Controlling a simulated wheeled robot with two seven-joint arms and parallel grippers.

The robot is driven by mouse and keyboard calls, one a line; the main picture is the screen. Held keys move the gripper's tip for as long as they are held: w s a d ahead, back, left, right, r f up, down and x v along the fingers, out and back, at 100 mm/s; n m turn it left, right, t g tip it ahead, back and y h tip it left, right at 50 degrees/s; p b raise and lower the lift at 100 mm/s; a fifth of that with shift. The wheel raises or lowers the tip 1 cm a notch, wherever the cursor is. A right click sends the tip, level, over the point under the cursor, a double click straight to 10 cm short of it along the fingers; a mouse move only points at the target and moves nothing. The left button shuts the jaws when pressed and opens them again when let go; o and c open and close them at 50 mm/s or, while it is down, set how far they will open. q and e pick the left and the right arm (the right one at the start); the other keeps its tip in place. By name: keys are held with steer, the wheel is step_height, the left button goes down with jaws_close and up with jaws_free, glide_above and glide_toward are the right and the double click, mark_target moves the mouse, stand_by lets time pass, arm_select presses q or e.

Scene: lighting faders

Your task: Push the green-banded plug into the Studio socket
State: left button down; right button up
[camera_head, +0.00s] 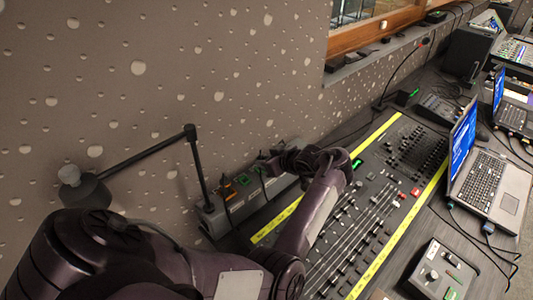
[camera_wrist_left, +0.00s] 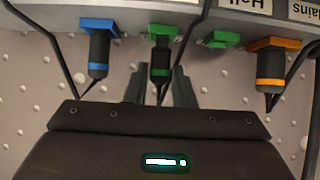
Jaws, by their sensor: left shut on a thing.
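In the left wrist view, the green-banded plug (camera_wrist_left: 160,62) is dark with a green band, its cable hanging below. My left gripper (camera_wrist_left: 160,82) is shut on it, one finger on each side. The plug's upper end meets or overlaps a green socket (camera_wrist_left: 163,31); I cannot tell how deep it sits. A second green socket (camera_wrist_left: 222,40) to its right looks empty. The labels above these two sockets are partly cut off, and I cannot read "Studio". In the head view my left gripper (camera_head: 272,164) is beside the grey socket box (camera_head: 217,222), hiding part of it. My right gripper is out of view.
A blue-banded plug (camera_wrist_left: 98,55) is left of the held plug, and an orange-banded plug (camera_wrist_left: 270,68) is to the right. Dark cables hang close by. The fader desk (camera_head: 345,240) lies beside my left forearm, the pitted wall (camera_head: 230,80) behind. A laptop (camera_head: 490,185) stands right.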

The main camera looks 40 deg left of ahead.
arm_select(q)
steer(key=shift+s+f+b, duration=0.15)
steer(key=shift+f+b, duration=0.15)
steer(key=shift+f, duration=0.5)
stand_by(1.0)
steer(key=c, duration=1.1)
jaws_free()
steer(key=shift+c, duration=0.2)
steer(key=shift+r, duration=0.2)
